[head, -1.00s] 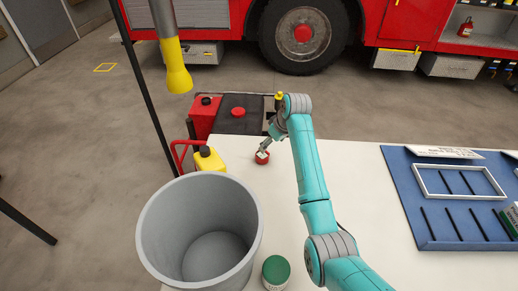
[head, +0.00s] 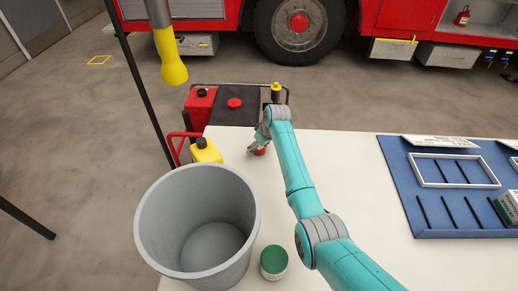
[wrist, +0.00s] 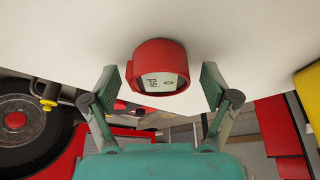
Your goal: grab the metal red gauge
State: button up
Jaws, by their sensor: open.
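The red gauge (head: 261,151) stands on the white table near its far left edge. In the head view my arm partly covers it. In the wrist view the red gauge (wrist: 146,54) shows its white dial marked "psi" and 0. My gripper (wrist: 160,84) is open, with one finger on each side of the gauge. Gaps show between the fingers and the gauge in this view, so it is not gripped. In the head view my gripper (head: 257,148) is low at the table, right at the gauge.
A grey bucket (head: 150,222) and a green-topped can (head: 273,262) stand at the table's front left. A yellow container (head: 207,155) is left of the gauge. A red and black pump unit (head: 238,112) sits beyond the table. A blue panel (head: 455,220) lies at right; mid-table is clear.

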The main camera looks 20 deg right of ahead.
jog(key=c, duration=1.4)
jog(key=shift+o, duration=0.2)
